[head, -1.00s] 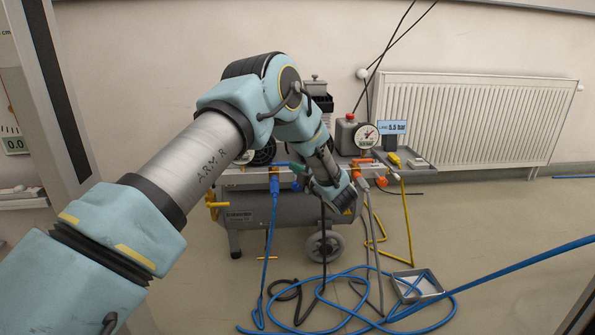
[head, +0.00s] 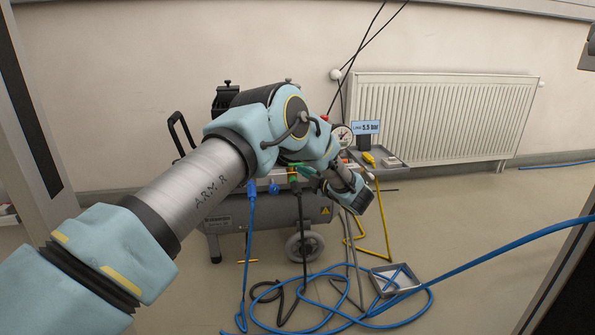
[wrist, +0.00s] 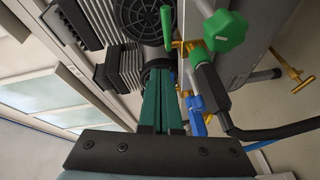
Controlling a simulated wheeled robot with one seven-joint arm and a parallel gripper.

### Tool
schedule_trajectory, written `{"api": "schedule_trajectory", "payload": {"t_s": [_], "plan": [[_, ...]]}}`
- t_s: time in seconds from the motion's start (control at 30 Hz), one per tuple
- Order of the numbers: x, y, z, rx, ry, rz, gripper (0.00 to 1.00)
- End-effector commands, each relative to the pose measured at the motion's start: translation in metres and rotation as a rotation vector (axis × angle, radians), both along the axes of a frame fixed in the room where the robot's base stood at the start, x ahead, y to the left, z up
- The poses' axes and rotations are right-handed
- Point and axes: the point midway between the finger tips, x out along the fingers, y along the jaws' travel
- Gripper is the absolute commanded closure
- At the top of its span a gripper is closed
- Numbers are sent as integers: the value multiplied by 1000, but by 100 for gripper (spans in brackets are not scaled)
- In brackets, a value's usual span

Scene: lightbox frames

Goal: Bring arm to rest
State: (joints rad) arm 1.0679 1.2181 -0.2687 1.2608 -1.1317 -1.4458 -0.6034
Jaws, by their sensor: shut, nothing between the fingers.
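My arm (head: 205,178) reaches from the lower left across the head view, its elbow raised and its end bent down in front of the compressor (head: 265,212). A green valve knob (wrist: 225,30) and a blue connector (wrist: 197,115) are close to the right of the fingers. I cannot tell whether anything touches.
A blue hose (head: 480,255) runs from the right and coils on the floor near a small grey tray (head: 382,286). A gauge (head: 342,136) and a pressure sign (head: 366,127) stand behind my wrist. A radiator (head: 440,115) is on the wall. The floor at right is mostly clear.

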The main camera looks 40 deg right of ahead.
Motion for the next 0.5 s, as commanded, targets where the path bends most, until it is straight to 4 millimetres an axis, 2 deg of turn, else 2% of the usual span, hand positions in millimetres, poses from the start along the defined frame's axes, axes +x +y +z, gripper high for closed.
{"api": "schedule_trajectory", "payload": {"t_s": [0.5], "plan": [[4,1,2,4,1,-5,100]]}}
